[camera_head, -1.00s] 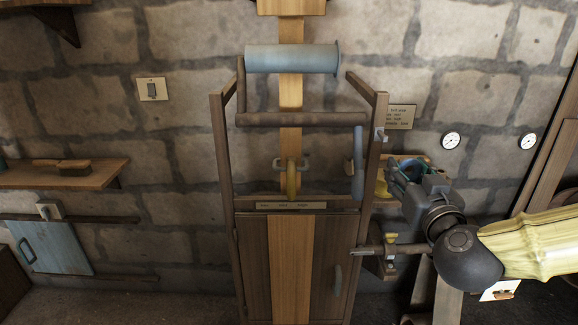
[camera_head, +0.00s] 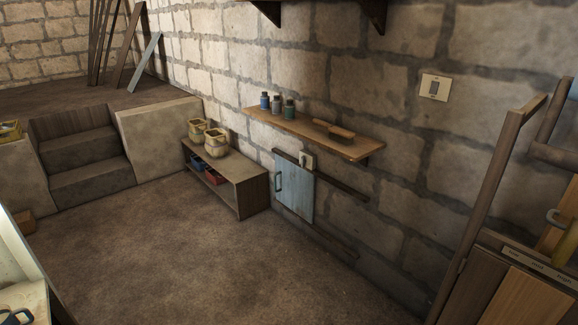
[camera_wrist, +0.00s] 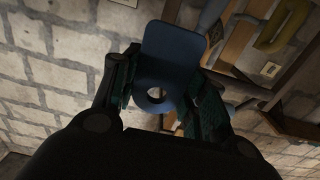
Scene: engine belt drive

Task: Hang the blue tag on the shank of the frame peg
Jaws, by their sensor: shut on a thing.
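In the wrist view my gripper (camera_wrist: 160,92) is shut on the blue tag (camera_wrist: 172,50), a flat plate with rounded corners. The tag has a ring with a round hole at its end, which lies between the dark fingers. The tag's plate reaches out past the fingertips. I cannot make out the frame peg in either current view. In the head view only part of the wooden frame (camera_head: 492,200) shows at the right edge, and my gripper is out of that view.
A wall shelf (camera_head: 310,135) holds small bottles (camera_head: 277,104) and a brush (camera_head: 334,131). Below are a blue panel (camera_head: 294,188) and a low bench (camera_head: 245,184) with pots. Steps (camera_head: 80,150) stand at the far left. The floor (camera_head: 200,250) between is clear.

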